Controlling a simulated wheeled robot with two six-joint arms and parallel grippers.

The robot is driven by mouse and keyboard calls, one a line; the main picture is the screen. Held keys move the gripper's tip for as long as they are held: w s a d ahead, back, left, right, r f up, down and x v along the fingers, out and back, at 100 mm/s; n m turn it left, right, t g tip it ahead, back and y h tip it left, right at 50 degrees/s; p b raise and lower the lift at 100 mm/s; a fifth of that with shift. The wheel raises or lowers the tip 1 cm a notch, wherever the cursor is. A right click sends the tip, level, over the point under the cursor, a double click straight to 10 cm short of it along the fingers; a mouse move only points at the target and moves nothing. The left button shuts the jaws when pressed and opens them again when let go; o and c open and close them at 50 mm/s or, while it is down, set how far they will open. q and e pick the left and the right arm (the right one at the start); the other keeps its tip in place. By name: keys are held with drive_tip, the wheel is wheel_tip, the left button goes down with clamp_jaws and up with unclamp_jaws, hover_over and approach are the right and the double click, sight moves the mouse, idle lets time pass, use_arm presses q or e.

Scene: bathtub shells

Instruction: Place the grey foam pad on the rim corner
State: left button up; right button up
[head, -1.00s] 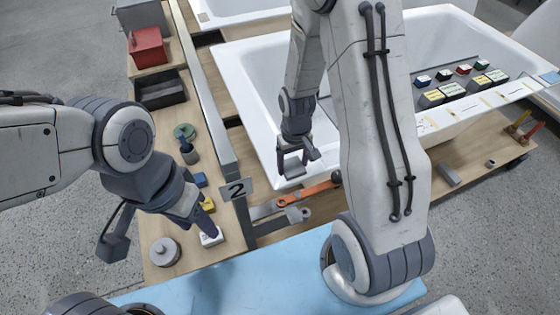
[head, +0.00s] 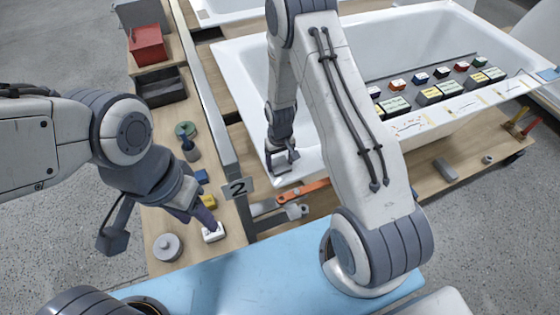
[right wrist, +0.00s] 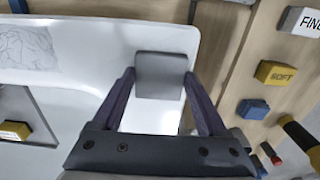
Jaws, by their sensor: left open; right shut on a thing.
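The grey foam pad (right wrist: 160,76) is held between the fingertips of my right gripper (right wrist: 160,80), which is shut on it. In the right wrist view it lies over the white tub rim (right wrist: 187,40) at its rounded corner. I cannot tell whether it touches the rim. In the head view my right gripper (head: 282,163) is at the tub's near left corner (head: 277,181). My left gripper (head: 207,220) is open over the left bench, at a white block (head: 213,232). In the right wrist view that block is marked FINE (right wrist: 304,22).
A yellow block (right wrist: 277,73) and a blue block (right wrist: 252,109) lie on the bench beside the tub.

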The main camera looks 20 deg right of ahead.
sight(280, 165)
drive_tip(key=shift+f, duration=0.2)
drive_tip(key=o, duration=1.2)
drive_tip(key=shift+r, duration=0.1)
drive_tip(key=shift+r, duration=0.25)
drive_tip(key=shift+w+r, duration=0.1)
drive_tip(key=shift+r, duration=0.3)
wheel_tip(280, 165, up, 11)
drive_tip(key=shift+b, duration=1.05)
